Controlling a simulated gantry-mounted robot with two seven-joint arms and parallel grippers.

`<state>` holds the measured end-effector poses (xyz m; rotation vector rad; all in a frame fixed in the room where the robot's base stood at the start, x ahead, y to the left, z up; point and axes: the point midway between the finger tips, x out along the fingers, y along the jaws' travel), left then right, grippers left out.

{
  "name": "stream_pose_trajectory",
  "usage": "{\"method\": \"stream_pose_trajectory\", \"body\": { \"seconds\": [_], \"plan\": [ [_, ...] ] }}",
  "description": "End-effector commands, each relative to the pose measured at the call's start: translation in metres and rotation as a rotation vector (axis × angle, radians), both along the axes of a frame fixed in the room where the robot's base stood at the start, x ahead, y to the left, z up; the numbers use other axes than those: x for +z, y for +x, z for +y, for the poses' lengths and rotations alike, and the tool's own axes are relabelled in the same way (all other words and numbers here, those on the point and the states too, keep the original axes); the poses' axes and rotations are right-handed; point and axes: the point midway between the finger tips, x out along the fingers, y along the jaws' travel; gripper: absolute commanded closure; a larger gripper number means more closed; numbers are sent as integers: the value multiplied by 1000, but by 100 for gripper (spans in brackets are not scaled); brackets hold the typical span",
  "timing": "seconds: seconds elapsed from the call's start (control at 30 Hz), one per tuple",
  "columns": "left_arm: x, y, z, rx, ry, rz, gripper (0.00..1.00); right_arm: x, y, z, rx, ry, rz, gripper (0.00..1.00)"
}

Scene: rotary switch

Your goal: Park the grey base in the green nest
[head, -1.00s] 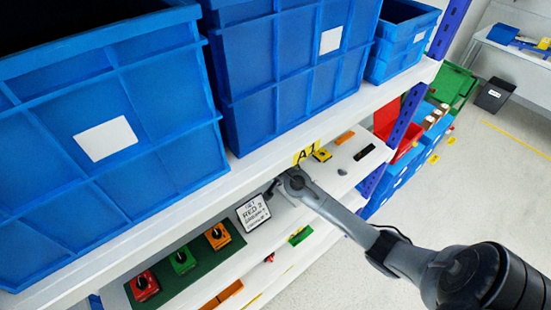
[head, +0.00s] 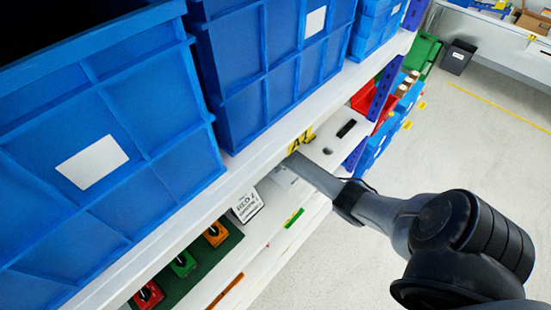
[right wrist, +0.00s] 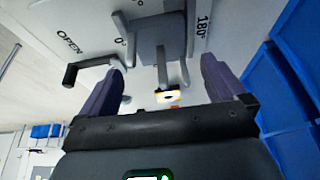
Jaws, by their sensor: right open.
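In the right wrist view a grey square block (right wrist: 162,36) with grey lever-like bars stands on a light panel marked OPEN, 0° and 180°. It looks like the grey base, but I cannot be sure. My right gripper (right wrist: 163,66) is open, its two dark purple fingers either side of the block, with no clear contact visible. In the head view my right arm reaches under the upper shelf, which hides the gripper and block. A small green piece (head: 294,218) lies on the lower shelf; I cannot tell whether it is the nest. My left gripper is out of view.
Large blue bins (head: 110,130) fill the upper shelf (head: 180,222). Below, red, green and orange switches (head: 183,264) sit on a dark green mat beside a white sign (head: 247,204). A black L-shaped handle (right wrist: 85,70) and a yellow piece (right wrist: 168,97) are near my gripper.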

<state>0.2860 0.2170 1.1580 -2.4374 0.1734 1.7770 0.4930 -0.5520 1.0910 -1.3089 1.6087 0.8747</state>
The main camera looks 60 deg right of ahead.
Motion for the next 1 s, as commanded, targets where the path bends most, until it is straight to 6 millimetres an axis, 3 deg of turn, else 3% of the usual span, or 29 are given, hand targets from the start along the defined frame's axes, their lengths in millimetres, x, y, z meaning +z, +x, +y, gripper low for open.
{"method": "stream_pose_trajectory", "body": {
  "seconds": [0.3, 0.6, 1.0],
  "plan": [
    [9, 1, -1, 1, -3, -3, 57, -31, -1, -15, 1, 0, 1, 2],
    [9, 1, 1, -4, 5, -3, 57, -35, -1, -17, 0, 0, -1, 2],
    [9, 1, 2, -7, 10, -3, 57, -35, -2, -17, 1, 0, 0, 62]
  ]
}}
